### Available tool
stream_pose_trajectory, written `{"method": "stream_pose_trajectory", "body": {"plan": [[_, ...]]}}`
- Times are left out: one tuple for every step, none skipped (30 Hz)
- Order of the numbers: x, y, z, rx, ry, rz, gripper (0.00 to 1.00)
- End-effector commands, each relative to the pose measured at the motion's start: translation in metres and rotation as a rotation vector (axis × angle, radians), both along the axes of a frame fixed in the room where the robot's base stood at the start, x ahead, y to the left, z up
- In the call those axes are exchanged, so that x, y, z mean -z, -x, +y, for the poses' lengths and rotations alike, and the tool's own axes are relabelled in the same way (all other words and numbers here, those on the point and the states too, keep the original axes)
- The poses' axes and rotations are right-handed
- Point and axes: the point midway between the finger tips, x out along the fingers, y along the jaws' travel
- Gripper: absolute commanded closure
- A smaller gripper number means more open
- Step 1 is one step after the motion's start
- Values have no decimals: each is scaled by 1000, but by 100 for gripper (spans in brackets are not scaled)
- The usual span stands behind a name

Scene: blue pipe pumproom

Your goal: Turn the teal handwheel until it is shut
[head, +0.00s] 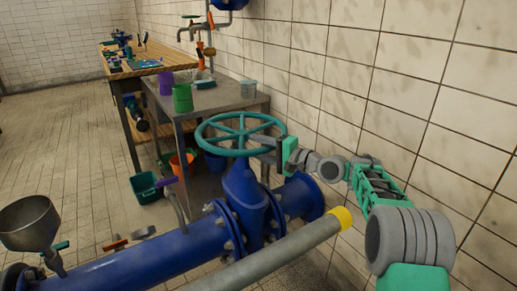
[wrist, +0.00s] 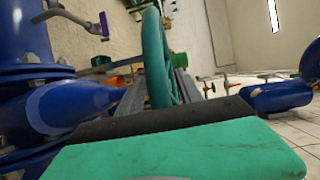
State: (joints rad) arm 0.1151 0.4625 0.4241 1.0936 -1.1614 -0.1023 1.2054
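The teal handwheel (head: 240,117) lies nearly level on top of a blue gate valve (head: 243,187) in the head view. My gripper (head: 264,142) reaches in from the right and its grey fingers are at the near right part of the rim. In the wrist view the teal rim (wrist: 155,58) passes between the two grey fingers of my gripper (wrist: 160,92), one on each side. I cannot tell whether the fingers press on the rim or stand slightly apart from it. The far part of the wheel is cut off in the wrist view.
A grey pipe with a yellow end (head: 342,218) runs in front of the valve, below my arm. A grey metal table (head: 225,97) with cups stands behind the wheel. The tiled wall (head: 400,75) is close on the right. A funnel (head: 29,223) stands at the left.

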Motion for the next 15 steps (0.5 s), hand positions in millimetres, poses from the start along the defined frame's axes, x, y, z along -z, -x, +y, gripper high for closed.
{"method": "stream_pose_trajectory", "body": {"plan": [[0,0,0,0,0,0,62],[0,0,0,0,0,0,64],[0,0,0,0,0,0,67],[0,0,0,0,0,0,70],[0,0,0,0,0,0,72],[0,0,0,0,1,1,76],[0,0,0,0,1,1,78],[0,0,0,0,1,1,81],[0,0,0,0,1,1,84],[0,0,0,0,1,1,86],[0,0,0,0,1,1,89],[0,0,0,0,1,1,92],[0,0,0,0,1,1,94],[0,0,0,0,1,1,97],[0,0,0,0,1,1,100]]}}
